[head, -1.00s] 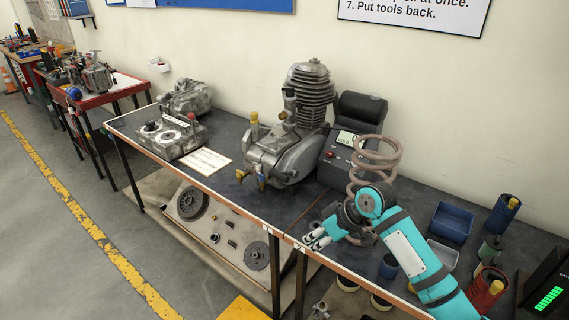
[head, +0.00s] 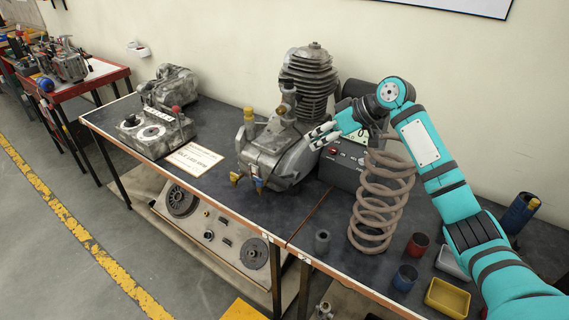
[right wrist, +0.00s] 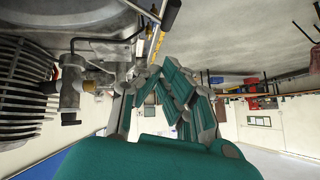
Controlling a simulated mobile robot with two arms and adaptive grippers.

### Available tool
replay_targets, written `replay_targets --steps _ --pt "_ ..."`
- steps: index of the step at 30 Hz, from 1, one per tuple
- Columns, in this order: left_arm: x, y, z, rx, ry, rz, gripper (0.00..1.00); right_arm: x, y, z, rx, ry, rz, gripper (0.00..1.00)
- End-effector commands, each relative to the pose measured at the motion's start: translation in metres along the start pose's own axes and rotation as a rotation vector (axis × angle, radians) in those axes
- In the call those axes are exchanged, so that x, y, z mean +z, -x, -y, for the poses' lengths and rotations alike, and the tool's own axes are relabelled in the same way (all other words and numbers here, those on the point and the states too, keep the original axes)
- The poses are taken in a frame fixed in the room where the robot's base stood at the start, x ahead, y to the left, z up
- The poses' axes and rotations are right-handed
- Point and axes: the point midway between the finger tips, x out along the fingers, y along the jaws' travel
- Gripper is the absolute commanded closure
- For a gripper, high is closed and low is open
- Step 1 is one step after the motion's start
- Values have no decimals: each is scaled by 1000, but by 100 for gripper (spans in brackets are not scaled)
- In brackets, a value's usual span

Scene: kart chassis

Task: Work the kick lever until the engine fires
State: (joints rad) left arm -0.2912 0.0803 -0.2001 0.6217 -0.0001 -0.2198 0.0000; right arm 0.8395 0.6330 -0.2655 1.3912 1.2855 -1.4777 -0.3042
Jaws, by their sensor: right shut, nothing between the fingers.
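The grey engine (head: 275,155) with its finned cylinder (head: 308,80) stands on the bench. My right gripper (head: 318,137) is shut and empty, just right of the engine casing below the cylinder. In the right wrist view my gripper's fingers (right wrist: 178,95) are bent together, with the casing (right wrist: 90,20) above and the fins (right wrist: 22,90) at the left. A metal rod with a dark grip (right wrist: 170,15) shows at the top there, apart from the fingers; I cannot tell surely whether it is the kick lever. My left gripper is not in view.
A large coil spring (head: 382,205) stands right of the engine, beneath my right arm. A dark control box (head: 343,165) sits behind it. A red cup (head: 417,245), a blue cup (head: 405,278) and a yellow tray (head: 447,297) are at the right. A placard (head: 193,158) lies left of the engine.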

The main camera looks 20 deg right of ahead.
Motion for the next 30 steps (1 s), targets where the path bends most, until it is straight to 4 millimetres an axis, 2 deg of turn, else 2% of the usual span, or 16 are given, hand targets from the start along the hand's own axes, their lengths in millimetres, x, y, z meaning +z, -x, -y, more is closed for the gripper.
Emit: replay_targets --steps 1,3,6,11,15,18,24,30 --pt "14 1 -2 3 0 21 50 0 0 0 0 0 0 100" --pt "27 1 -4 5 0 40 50 0 0 0 0 0 0 100" --pt "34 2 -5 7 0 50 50 0 -1 0 0 0 1 100" --pt "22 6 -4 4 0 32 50 -1 -13 2 -4 -1 1 100" --pt "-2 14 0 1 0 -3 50 -2 -38 2 -5 -2 2 100" --pt "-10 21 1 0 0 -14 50 -2 -59 2 -4 -3 2 100" --pt "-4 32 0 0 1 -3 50 -2 -101 2 -3 -2 2 100" --pt "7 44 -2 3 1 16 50 20 -120 1 0 -2 3 100"
